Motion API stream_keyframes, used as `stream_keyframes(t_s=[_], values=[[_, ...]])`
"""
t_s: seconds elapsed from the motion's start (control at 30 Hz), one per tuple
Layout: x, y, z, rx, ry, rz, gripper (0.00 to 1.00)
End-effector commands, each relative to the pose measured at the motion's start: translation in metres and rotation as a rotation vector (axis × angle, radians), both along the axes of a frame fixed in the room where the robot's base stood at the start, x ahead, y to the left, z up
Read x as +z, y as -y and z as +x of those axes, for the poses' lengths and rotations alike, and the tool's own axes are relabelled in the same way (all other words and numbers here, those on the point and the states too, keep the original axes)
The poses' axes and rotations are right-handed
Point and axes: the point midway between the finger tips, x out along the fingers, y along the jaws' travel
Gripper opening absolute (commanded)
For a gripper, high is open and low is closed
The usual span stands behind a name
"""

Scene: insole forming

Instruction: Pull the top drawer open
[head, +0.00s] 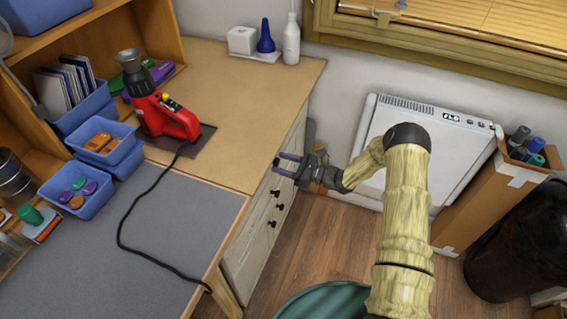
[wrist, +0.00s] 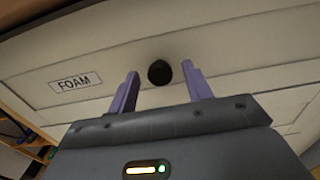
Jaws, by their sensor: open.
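The white drawer unit (head: 262,246) stands under the right end of the wooden desk, with several dark knobs down its front. In the wrist view the drawer front (wrist: 120,48) fills the picture, with a "FOAM" label (wrist: 75,82) and one round black knob (wrist: 160,73). The drawer looks shut. My gripper (head: 281,165) is at the upper part of the unit, just below the desk edge. In the wrist view my gripper (wrist: 160,88) is open, its two purple fingers on either side of the knob, with gaps showing. Contact with the knob is not visible.
The wooden desktop (head: 235,100) overhangs above the drawers and holds a red machine (head: 165,115) with a black cable. A white heater-like panel (head: 350,160) stands by the wall, and a cardboard box (head: 475,195) at right. Wooden floor (head: 300,250) is open before the drawers.

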Motion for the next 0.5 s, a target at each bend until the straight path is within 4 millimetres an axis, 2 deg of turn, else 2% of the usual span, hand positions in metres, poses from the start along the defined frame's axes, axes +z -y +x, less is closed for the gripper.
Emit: stream_keyframes(t_s=[0.27, 0.5], values=[[-0.0001, -0.0013, 0.0008, -0.001, 0.0, 0.0, 0.5], [-0.0001, -0.0011, 0.0007, -0.001, 0.0, 0.0, 0.05]])
